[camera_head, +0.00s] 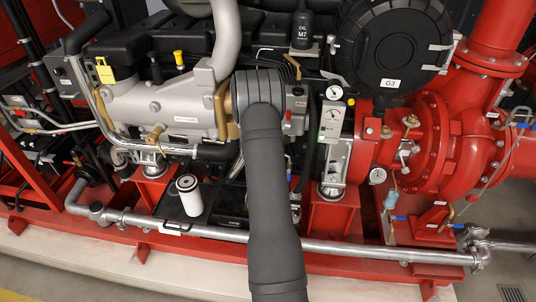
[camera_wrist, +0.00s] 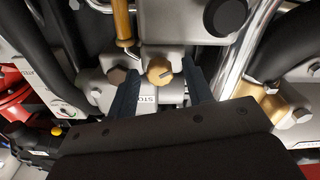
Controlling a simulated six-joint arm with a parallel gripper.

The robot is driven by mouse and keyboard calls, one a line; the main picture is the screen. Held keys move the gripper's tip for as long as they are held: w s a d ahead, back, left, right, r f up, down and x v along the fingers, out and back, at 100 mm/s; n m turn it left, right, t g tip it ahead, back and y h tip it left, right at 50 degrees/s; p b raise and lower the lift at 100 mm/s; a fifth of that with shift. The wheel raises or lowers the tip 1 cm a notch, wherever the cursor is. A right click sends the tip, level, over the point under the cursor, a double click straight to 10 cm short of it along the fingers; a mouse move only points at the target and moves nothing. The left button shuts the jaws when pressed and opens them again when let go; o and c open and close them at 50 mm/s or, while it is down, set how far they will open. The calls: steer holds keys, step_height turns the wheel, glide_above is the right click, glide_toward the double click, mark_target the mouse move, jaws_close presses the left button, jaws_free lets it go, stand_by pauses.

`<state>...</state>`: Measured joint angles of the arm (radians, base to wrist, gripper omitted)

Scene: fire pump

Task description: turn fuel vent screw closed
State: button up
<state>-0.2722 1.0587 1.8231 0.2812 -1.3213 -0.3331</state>
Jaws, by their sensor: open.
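A brass slotted screw (camera_wrist: 160,70), which looks like the fuel vent screw, sits on a grey metal housing (camera_wrist: 115,65) in the wrist view. My gripper (camera_wrist: 163,74) is open, with one dark finger on each side of the screw. The fingertips reach about level with the screw head; I cannot tell whether either touches it. A label (camera_wrist: 147,99) shows partly between the fingers below the screw. In the head view my own arm hides the screw and the gripper.
A wooden-coloured handle (camera_wrist: 122,22) stands just above and left of the screw. Shiny pipes (camera_wrist: 250,45) and a brass fitting (camera_wrist: 272,103) lie to the right. In the head view a white filter (camera_head: 189,196) stands left of my arm, and the red pump (camera_head: 432,145) is at right.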

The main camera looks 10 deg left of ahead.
steer(key=shift+c, duration=0.3)
steer(key=c, duration=0.9)
steer(key=shift+m, duration=0.3)
steer(key=m, duration=2.3)
steer(key=shift+d+f, duration=0.1)
steer(key=shift+m, duration=0.3)
